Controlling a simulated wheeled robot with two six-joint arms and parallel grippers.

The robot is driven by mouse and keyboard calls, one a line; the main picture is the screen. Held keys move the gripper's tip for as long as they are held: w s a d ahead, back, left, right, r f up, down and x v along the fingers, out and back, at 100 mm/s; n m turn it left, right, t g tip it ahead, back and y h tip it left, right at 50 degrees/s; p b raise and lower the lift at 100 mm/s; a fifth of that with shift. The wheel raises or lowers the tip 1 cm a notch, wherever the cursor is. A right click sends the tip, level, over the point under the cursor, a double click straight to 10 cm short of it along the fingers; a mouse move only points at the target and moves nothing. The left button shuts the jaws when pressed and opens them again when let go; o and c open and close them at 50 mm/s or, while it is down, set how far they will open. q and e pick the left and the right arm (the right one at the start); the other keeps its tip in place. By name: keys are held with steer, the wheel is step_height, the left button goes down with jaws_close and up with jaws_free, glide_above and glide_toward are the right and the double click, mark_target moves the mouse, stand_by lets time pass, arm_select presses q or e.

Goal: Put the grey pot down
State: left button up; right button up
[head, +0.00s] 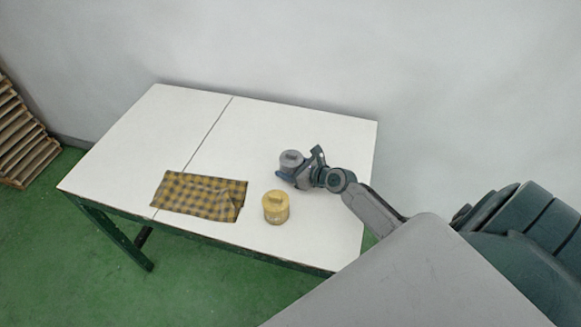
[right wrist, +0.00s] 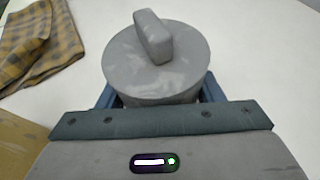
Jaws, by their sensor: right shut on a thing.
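The grey pot (head: 291,159) is a small round pot with a raised bar handle on its lid. It is over the right half of the white table in the head view. My right gripper (head: 287,174) is shut on it, with its fingers around the pot's sides. In the right wrist view the grey pot (right wrist: 157,62) stands upright between the blue fingers. Its base is hidden, so I cannot tell whether it touches the table. My left gripper is not in view.
A yellow pot (head: 276,208) stands nearer the table's front edge. A yellow-and-dark checked cloth (head: 199,195) lies left of it, also in the right wrist view (right wrist: 42,45). The white table (head: 320,125) is clear at the back and far left.

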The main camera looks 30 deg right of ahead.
steer(key=o, duration=1.2)
steer(key=shift+s+r, duration=0.15)
steer(key=p+v, duration=0.1)
steer(key=v, duration=1)
steer(key=shift+s+d+r, duration=0.15)
steer(key=shift+s+r, duration=0.05)
steer(key=shift+s, duration=0.1)
